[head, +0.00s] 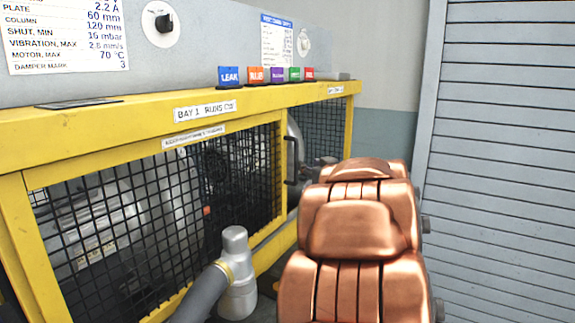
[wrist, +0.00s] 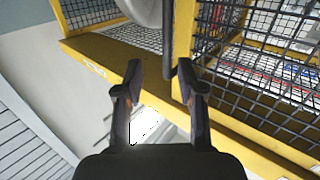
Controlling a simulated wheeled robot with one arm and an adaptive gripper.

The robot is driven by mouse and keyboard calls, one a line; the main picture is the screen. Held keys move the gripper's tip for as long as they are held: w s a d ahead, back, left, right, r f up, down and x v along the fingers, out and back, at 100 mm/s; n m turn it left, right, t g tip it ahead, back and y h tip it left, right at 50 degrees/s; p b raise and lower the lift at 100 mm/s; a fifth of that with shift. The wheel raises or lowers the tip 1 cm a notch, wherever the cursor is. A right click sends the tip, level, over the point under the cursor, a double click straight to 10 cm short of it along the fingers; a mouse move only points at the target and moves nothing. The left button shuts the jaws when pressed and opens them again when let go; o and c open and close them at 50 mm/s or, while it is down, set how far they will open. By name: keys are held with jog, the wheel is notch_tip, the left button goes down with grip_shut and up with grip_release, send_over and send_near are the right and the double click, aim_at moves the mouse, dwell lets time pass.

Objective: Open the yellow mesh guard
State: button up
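The yellow mesh guard (head: 165,200) has a yellow frame with black mesh over the front of the bench, and grey machinery shows behind it. A dark upright handle (head: 291,160) is at its right edge. In the wrist view the guard's yellow edge (wrist: 184,30) and mesh (wrist: 245,85) are at the right. My gripper (wrist: 160,76) is open, its fingertips pointing towards the guard's edge. In the head view my copper-coloured arm hides the gripper. Whether the guard is slightly ajar is unclear.
A grey hose with a fitting (head: 236,270) stands before the guard's lower part. Several coloured tags (head: 254,76) stand on the yellow top rail (head: 130,115). A slatted grey shutter (head: 500,170) is at the right. A second mesh section (head: 322,130) lies beyond the handle.

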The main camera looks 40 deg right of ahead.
aim_at(297, 160)
jog(key=shift+n+t+y, duration=0.5)
jog(key=shift+y, duration=0.3)
jog(key=x, duration=0.6)
jog(key=shift+w+f, duration=0.3)
jog(key=shift+w, duration=0.05)
jog(key=shift+x, duration=1.05)
jog(key=shift+s+d+r, duration=0.1)
grip_shut()
